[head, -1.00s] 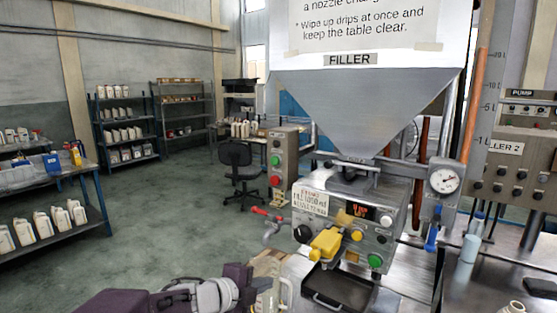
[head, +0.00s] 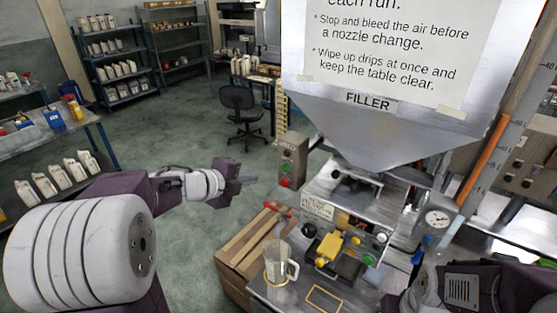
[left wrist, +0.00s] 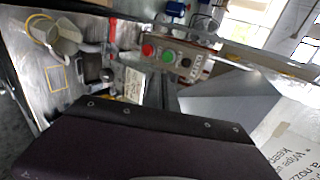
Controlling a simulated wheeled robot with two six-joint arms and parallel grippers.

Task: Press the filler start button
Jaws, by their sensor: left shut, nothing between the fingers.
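The filler (head: 350,110) is a grey hopper above a machine with a front panel. A green button (head: 368,259) and a yellow valve handle (head: 328,248) show on the panel. A grey control box (head: 292,157) stands left of it with red and green buttons. In the left wrist view this box (left wrist: 165,52) shows a red, a green and a black button. I cannot read which button is the start. My left gripper (head: 243,183) is shut and empty, left of the control box and apart from it. My right arm is at lower right; its gripper is out of view.
A clear jug (head: 278,266) stands on the metal table left of the panel, near a yellow outlined rectangle (head: 323,299). A wooden crate (head: 236,262) is on the floor beside it. A chair (head: 240,112) and shelves are behind. The floor at left is open.

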